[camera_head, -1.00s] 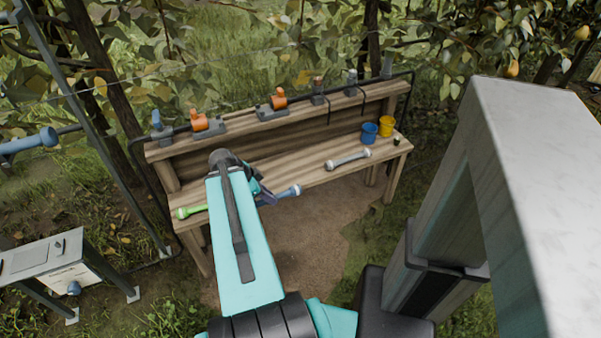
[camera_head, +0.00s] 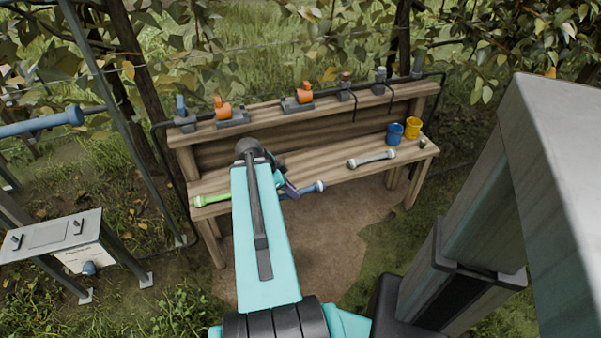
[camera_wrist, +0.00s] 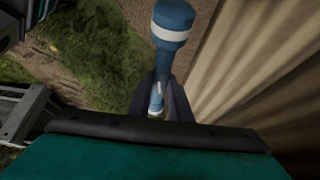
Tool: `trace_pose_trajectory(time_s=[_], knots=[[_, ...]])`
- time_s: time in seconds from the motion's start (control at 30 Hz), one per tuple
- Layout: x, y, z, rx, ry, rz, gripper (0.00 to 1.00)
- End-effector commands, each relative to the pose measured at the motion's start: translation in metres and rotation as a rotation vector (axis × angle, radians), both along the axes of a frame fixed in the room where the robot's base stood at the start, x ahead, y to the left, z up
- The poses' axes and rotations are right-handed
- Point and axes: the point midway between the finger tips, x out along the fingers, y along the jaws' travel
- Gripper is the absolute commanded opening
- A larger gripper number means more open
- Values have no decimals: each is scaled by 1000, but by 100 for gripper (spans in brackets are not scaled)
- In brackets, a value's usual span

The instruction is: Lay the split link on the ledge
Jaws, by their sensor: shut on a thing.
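My gripper (camera_head: 290,189) is shut on a blue link (camera_head: 312,188) with a pale end. In the wrist view the blue link (camera_wrist: 172,20) has a white band and runs down between the fingers (camera_wrist: 164,100); I cannot make out a split. In the head view it appears at the front edge of the wooden bench ledge (camera_head: 330,172); I cannot tell whether it touches. A green link (camera_head: 211,199) lies at the bench's left end, partly hidden by my arm. A grey link with pale ends (camera_head: 371,160) lies right of centre.
Blue (camera_head: 395,134) and yellow (camera_head: 412,128) cups stand at the bench's right end. Orange-topped fittings (camera_head: 304,93) and a dark pipe line the raised back rail. The bench top between blue and grey links looks bare.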

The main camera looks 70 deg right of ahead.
Motion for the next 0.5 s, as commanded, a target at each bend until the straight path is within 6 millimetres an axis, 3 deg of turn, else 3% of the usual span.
trace_pose_trajectory(time_s=[0.5], knots=[[3,-11,-5,-1,-1,0,0]])
